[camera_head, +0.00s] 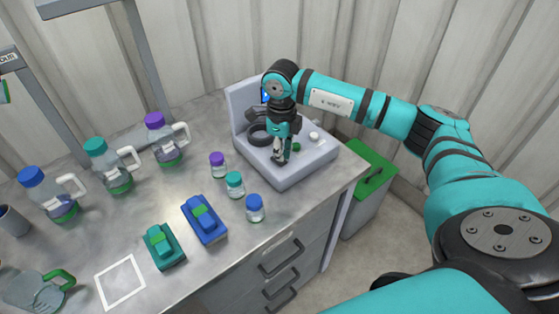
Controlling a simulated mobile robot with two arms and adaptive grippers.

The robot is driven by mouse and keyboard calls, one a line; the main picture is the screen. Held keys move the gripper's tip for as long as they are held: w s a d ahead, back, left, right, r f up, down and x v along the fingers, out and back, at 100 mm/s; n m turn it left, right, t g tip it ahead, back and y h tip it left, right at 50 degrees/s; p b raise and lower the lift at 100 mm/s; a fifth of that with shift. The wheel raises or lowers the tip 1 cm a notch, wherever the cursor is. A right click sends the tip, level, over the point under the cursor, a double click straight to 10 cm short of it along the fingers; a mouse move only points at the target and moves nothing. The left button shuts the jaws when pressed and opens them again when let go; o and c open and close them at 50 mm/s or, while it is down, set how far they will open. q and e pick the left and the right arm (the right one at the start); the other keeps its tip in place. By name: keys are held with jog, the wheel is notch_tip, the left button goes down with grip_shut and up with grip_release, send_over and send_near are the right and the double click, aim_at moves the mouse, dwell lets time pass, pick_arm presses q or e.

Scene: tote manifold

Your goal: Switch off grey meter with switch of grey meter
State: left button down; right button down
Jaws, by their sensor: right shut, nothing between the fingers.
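The grey meter (292,176) stands at the back right of the bench. It has a flat top and an upright back panel with a small blue screen (264,95), partly covered by my arm. A dark ring (259,134), a green knob (296,147) and a white knob (314,136) show on its top. My right gripper (279,158) is shut and empty, pointing down at the meter's top beside the green knob. I cannot tell whether it touches anything. Which part is the switch is not clear. My left gripper is not in view.
Small capped jars (235,185) stand left of the meter, with a blue device (204,219) and a green device (164,247) nearer the front. Jugs with handles (108,166) stand along the left. A green-lidded bin (370,172) is beside the bench.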

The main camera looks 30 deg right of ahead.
jog(key=shift+s+f+b, duration=0.1)
jog(key=shift+f+b, duration=0.4)
jog(key=shift+f, duration=0.25)
jog(key=shift+r, duration=0.1)
jog(key=shift+r+p, duration=0.7)
jog(key=shift+r, duration=0.2)
jog(key=shift+r+p, duration=1.45)
jog(key=shift+r, duration=1.15)
jog(key=shift+f, duration=0.1)
